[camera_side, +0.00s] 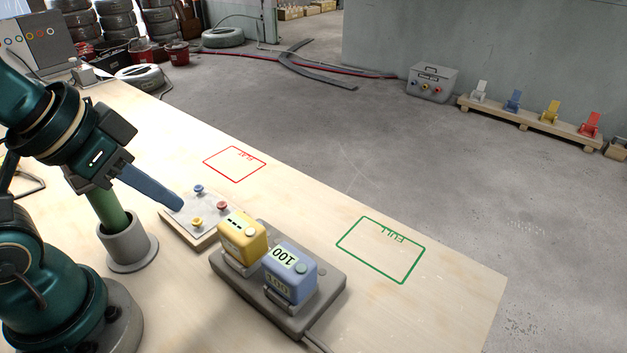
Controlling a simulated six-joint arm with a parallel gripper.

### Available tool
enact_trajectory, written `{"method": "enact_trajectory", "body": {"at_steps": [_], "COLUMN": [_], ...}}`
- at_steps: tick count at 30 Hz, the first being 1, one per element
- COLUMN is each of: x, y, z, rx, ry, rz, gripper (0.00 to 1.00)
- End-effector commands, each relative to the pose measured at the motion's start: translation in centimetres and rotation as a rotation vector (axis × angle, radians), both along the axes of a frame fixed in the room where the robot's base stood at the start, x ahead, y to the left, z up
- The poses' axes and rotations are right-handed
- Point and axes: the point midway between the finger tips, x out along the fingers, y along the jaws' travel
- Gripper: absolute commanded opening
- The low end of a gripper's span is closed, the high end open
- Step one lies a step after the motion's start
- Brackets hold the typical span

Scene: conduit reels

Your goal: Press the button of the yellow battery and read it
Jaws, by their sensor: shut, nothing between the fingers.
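The yellow battery (241,240) stands upright in the left slot of a grey charger dock (229,281) on the wooden table. Its dark display marks look like dashes, and a pale round button (250,231) shows on its top. A blue battery (290,275) stands in the right slot, its display reading 100, upside down in this view.
The board (208,213) carries blue, red and yellow knobs. A green cylinder (108,208) stands in a grey holder (129,247) below my gripper. A red outline (234,180) and a green outline marked FULL (380,274) lie empty on the table. A cable leaves the dock.

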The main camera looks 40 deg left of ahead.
Motion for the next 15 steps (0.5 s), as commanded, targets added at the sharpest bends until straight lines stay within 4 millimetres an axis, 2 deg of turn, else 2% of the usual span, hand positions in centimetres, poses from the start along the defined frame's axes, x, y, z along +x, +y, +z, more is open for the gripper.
{"method": "enact_trajectory", "body": {"at_steps": [7, 11, 15], "x": [-0.1, 0.2, 1.1], "y": [0.1, 1.5, 2.5], "z": [0.0, 0.4, 1.3], "rx": [-0.004, 0.046, 0.156], "ry": [0.003, -0.006, -0.023], "rz": [0.020, 0.066, 0.031], "gripper": [0.00, 0.00, 0.00]}}
